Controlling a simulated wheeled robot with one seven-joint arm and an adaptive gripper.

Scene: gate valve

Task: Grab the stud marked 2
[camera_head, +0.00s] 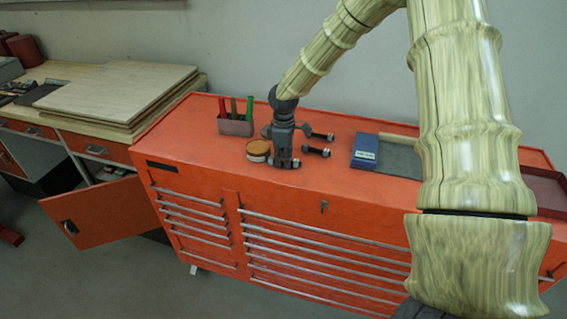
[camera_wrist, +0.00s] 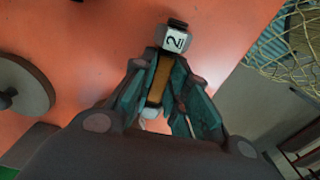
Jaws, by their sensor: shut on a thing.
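The stud marked 2 (camera_wrist: 175,40) shows in the wrist view with a white end bearing a black "2" and a dark tip. Its brown-orange shank (camera_wrist: 158,80) lies between the teal fingers of my gripper (camera_wrist: 167,70), which is shut on it. Part of the shank is hidden by the fingers. In the head view my gripper (camera_head: 284,160) points down at the top of the orange chest, and the held stud's end (camera_head: 296,163) just shows beside it. I cannot tell whether the stud touches the top. Two other dark studs, one farther back (camera_head: 319,135) and one nearer (camera_head: 316,152), lie to the right.
On the orange chest (camera_head: 180,140) stand a pen holder (camera_head: 235,126) and a round tin (camera_head: 258,147) left of my gripper. A blue box (camera_head: 364,149) lies to the right. A dark round object (camera_wrist: 20,90) is at the wrist view's left. The chest's front strip is clear.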

